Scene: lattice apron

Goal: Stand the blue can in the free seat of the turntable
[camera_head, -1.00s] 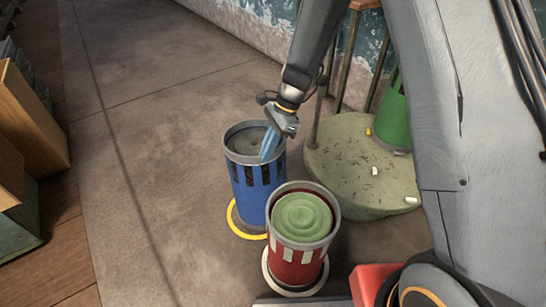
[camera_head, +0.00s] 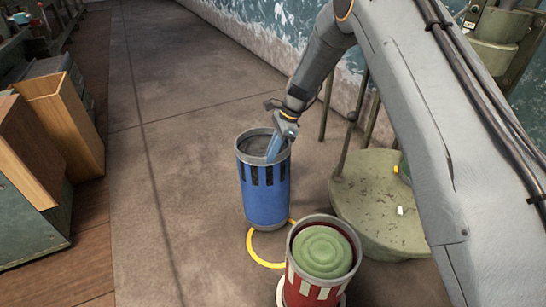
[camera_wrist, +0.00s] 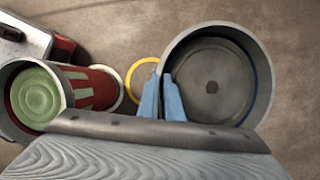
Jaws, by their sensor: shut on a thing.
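The blue can (camera_head: 265,195) is upright, with a grey rim, dark slots and a dark hollow top. My gripper (camera_head: 273,148) is shut on its rim, one blue finger inside the can. In the wrist view my gripper (camera_wrist: 161,98) straddles the left edge of the can's grey rim (camera_wrist: 262,75). The can appears raised above the floor, behind a yellow ring (camera_head: 256,255). A round, mottled green platform (camera_head: 375,215), likely the turntable, stands to the right. I cannot make out a free seat.
A red can (camera_head: 306,291) with a green round top stands in front, right of the yellow ring; it also shows in the wrist view (camera_wrist: 92,88). Small white (camera_head: 400,211) and yellow (camera_head: 396,169) pegs are on the platform. Wooden boxes (camera_head: 60,120) stand left. The floor between is clear.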

